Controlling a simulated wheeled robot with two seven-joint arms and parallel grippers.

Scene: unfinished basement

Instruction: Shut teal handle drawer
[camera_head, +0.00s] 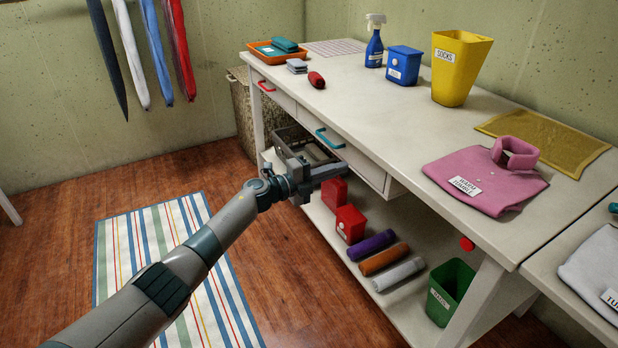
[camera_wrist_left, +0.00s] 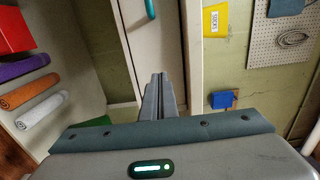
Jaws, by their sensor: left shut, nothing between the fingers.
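The drawer with the teal handle (camera_head: 330,138) is set under the white table top, right of a drawer with a red handle (camera_head: 266,86). Its white front (camera_head: 362,166) appears to stand out slightly from the table's frame; how far is hard to tell. The teal handle also shows at the top of the left wrist view (camera_wrist_left: 150,9). My left gripper (camera_head: 341,170) is shut and empty, just in front of and below the handle, pointing toward the drawer front. Whether it touches the front cannot be told. My right gripper is out of view.
The table top (camera_head: 400,118) carries a yellow bin (camera_head: 458,68), a blue bin (camera_head: 404,66), a spray bottle (camera_head: 374,45) and a folded pink garment (camera_head: 485,182). The lower shelf holds red boxes (camera_head: 350,223), rolled towels (camera_head: 385,260) and a green bin (camera_head: 449,292). A striped rug (camera_head: 175,260) lies on the floor.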

